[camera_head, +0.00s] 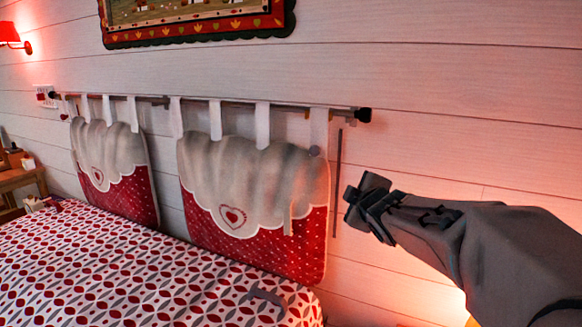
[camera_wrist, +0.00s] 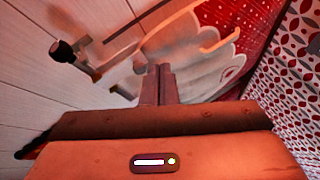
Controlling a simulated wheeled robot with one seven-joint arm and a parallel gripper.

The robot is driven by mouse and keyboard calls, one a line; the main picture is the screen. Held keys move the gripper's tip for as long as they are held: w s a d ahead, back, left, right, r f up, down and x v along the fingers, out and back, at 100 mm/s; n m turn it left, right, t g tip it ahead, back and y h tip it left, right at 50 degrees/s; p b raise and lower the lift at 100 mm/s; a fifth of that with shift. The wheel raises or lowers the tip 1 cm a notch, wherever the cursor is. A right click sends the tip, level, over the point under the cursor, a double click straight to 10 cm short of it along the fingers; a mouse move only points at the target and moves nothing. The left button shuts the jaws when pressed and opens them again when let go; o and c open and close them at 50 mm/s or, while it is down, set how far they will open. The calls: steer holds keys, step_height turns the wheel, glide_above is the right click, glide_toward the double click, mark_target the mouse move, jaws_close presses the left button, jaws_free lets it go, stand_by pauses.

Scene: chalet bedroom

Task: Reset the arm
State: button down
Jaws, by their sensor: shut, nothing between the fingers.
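My gripper (camera_head: 352,206) is at the right of the head view, raised in front of the plank wall and just right of the nearer hanging cushion (camera_head: 255,185). In the wrist view my gripper (camera_wrist: 158,70) shows its two fingers together with nothing between them. My arm reaches in from the lower right, bent at the wrist. Behind the fingers in the wrist view are the rod end and the cushion's pale upper part (camera_wrist: 195,60).
A bed (camera_head: 130,265) with a red, grey and white patterned cover fills the lower left. A small grey object (camera_head: 266,297) lies on it. A second cushion (camera_head: 110,170) hangs from the rod (camera_head: 290,108). A bedside table (camera_head: 20,182) stands far left.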

steer(key=s+f+m+g+p, duration=0.1)
steer(key=s+f+m+g, duration=0.3)
steer(key=s, duration=0.5)
steer(key=s+f+m+g+p, duration=0.1)
steer(key=s+f+m+g, duration=0.3)
steer(key=s, duration=0.6)
steer(key=s+a+f+m+g+p, duration=0.1)
steer(key=s+f+m+g, duration=0.3)
steer(key=s, duration=0.6)
step_height(320, 180, down, 2)
steer(key=shift+s+m+h+p, duration=0.15)
steer(key=shift+m+h+p, duration=0.2)
steer(key=shift+m, duration=0.65)
